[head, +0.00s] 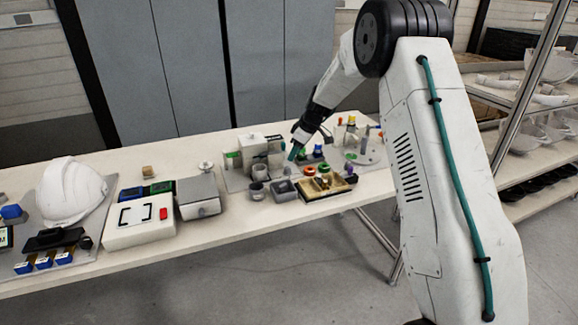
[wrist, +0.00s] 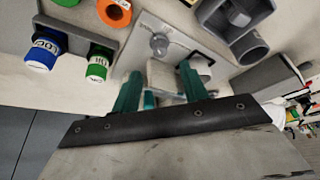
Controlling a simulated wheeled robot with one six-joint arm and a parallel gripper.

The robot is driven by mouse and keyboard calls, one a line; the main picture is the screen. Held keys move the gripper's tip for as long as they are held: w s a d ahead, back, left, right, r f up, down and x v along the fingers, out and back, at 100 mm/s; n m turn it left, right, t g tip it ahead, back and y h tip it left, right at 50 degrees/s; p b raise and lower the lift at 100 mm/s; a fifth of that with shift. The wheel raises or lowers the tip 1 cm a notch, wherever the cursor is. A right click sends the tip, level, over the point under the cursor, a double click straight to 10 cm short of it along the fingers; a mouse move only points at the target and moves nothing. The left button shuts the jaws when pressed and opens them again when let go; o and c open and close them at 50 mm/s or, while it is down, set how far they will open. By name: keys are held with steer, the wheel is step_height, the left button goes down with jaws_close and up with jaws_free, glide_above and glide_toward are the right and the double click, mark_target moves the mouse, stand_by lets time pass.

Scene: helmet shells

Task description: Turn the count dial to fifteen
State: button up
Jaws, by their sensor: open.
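My gripper (head: 293,153) is over the back middle of the table in the head view. In the wrist view its two green fingers (wrist: 160,88) are apart, with nothing held between them. A small round grey knob (wrist: 160,45) on a light grey plate (wrist: 140,30) lies just beyond the fingertips; it may be the count dial. A pale block (wrist: 163,74) shows between the fingers. I cannot read any numbers or pointer on the knob. In the head view the dial is too small to make out.
Close by are a blue-capped container (wrist: 43,52), a green one (wrist: 99,65), an orange ring (wrist: 114,12) and a grey cup (wrist: 249,47). A white helmet shell (head: 72,190) and a grey box (head: 198,195) stand left on the table (head: 150,262). The front edge is clear.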

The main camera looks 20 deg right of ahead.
mark_target(288, 167)
steer(key=x, duration=0.7)
jaws_close()
